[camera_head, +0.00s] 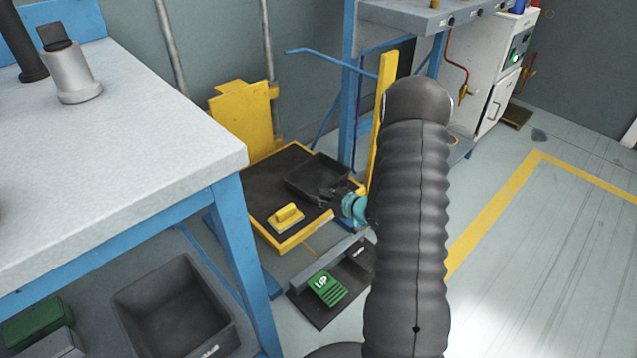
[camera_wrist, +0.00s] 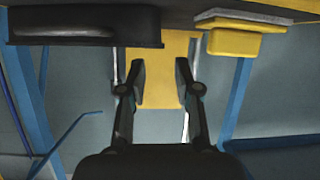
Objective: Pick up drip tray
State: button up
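The drip tray looks to be the shallow black tray (camera_head: 312,172) on the dark top of a yellow-edged platform (camera_head: 283,244). In the wrist view a black tray wall (camera_wrist: 82,30) spans the upper left. My gripper (camera_head: 338,192) is low over the tray's right side in the head view, dark against dark, with its teal wrist beside it. In the wrist view the gripper (camera_wrist: 160,66) has its two fingers apart with nothing between them. The tray's end shows just past the left fingertip. I cannot tell whether a finger touches the tray.
A yellow post (camera_head: 382,110) and blue frame (camera_head: 350,90) stand behind. A green UP pedal (camera_head: 327,289) lies in front. A workbench (camera_head: 110,150) fills the left; open floor lies right.

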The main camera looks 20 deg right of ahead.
aim_at(302, 191)
jog(key=x, duration=0.9)
jog(key=shift+w+a+f+b, duration=0.15)
jog(key=shift+w+a+b, duration=0.1)
jog(key=shift+b, duration=0.1)
grip_shut()
